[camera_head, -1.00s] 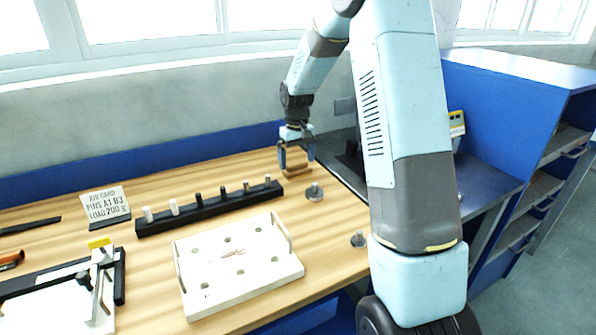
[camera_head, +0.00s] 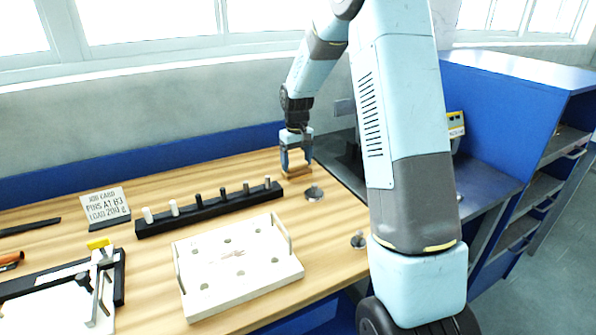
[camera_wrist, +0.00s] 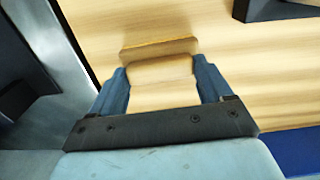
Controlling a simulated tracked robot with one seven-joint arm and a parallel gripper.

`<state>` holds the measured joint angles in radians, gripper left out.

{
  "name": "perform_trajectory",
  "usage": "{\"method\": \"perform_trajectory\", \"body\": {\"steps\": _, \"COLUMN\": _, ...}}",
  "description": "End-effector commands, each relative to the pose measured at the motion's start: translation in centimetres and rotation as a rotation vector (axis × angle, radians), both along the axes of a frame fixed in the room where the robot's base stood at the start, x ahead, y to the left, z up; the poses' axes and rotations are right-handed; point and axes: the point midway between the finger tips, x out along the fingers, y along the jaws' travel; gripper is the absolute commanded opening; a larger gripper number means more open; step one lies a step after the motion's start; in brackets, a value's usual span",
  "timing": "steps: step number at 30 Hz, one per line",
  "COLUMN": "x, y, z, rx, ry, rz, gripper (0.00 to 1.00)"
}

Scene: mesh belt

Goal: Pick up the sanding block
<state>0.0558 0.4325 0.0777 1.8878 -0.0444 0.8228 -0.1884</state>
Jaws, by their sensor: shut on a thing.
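The sanding block (camera_head: 296,170) is a small tan-brown block at the far right end of the wooden table. My gripper (camera_head: 296,160) is directly above it with its fingers down at its sides. In the wrist view the sanding block (camera_wrist: 160,58) lies between the two blue fingers of my gripper (camera_wrist: 163,82), which are shut on it. The block appears to be at table level; I cannot tell whether it touches the table.
A black rack (camera_head: 212,208) with several pins stands left of the block. A metal weight (camera_head: 314,193) is just in front. A white tray (camera_head: 190,300) with holes, a job card (camera_head: 105,205) and a clamp fixture (camera_head: 118,275) are farther left. The table's right edge is close.

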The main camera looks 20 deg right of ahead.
Motion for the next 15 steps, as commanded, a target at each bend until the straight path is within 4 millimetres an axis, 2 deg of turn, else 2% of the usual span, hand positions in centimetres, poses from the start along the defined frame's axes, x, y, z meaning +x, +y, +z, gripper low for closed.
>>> {"method": "perform_trajectory", "body": {"steps": 8, "x": 0.1, "y": 0.0, "z": 0.8, "rx": -0.001, "ry": -0.002, "rz": 0.000, "gripper": 0.45}}
{"method": "perform_trajectory", "body": {"steps": 13, "x": 0.1, "y": 0.0, "z": 3.4, "rx": 0.000, "ry": -0.005, "rz": 0.000, "gripper": 0.45}}
{"method": "perform_trajectory", "body": {"steps": 15, "x": -1.0, "y": 0.1, "z": 4.4, "rx": -0.001, "ry": -0.002, "rz": 0.001, "gripper": 0.45}}
